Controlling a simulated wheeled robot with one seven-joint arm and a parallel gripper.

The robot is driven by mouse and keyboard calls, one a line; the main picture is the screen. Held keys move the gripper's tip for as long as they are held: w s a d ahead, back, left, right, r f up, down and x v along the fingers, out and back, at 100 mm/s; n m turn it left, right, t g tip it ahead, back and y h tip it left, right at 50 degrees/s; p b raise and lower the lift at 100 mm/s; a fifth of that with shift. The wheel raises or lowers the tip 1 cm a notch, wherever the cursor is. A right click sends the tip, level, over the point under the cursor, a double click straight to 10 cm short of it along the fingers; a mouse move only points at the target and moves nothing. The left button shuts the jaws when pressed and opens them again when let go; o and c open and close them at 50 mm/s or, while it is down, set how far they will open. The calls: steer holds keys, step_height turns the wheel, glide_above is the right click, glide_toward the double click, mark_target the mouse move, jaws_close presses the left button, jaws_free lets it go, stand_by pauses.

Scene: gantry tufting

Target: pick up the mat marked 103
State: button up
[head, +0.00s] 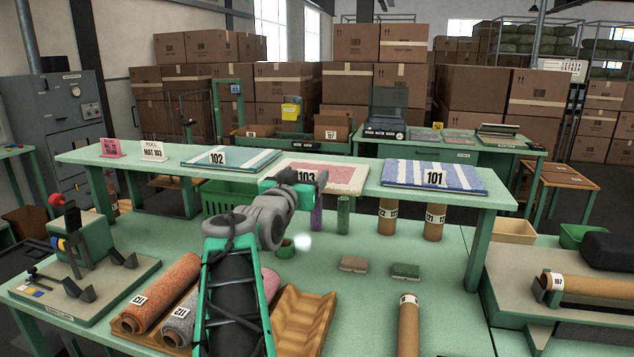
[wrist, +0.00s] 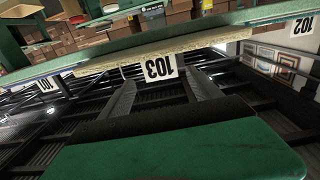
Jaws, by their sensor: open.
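The mat marked 103 (head: 342,174) is pink with a cream border and lies on the raised green shelf, between the mats marked 102 and 101. Its white 103 tag hangs at the front edge, and my gripper hides part of that edge in the head view. My gripper (head: 310,180) is at the front edge of the mat, open and empty. In the wrist view, the picture is upside down and the mat's tan edge (wrist: 207,42) runs across the top. The two fingers stand apart, one on each side of the tag; I cannot tell whether they touch the mat.
Mat 102 (head: 245,161) lies to the left and mat 101 (head: 428,175) to the right on the green shelf (head: 140,170). Rolls, tubes and a wooden rack (head: 303,318) occupy the lower table.

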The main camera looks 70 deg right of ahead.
mark_target(307, 171)
steer(key=d+p, duration=0.1)
steer(key=d, duration=0.3)
steer(key=w+d+p, duration=0.1)
steer(key=d, duration=0.1)
steer(key=shift+d+p, duration=0.15)
steer(key=shift+p, duration=0.15)
steer(key=shift+w, duration=0.1)
steer(key=c, duration=1.5)
steer(key=shift+c, duration=0.3)
steer(key=shift+r, duration=0.1)
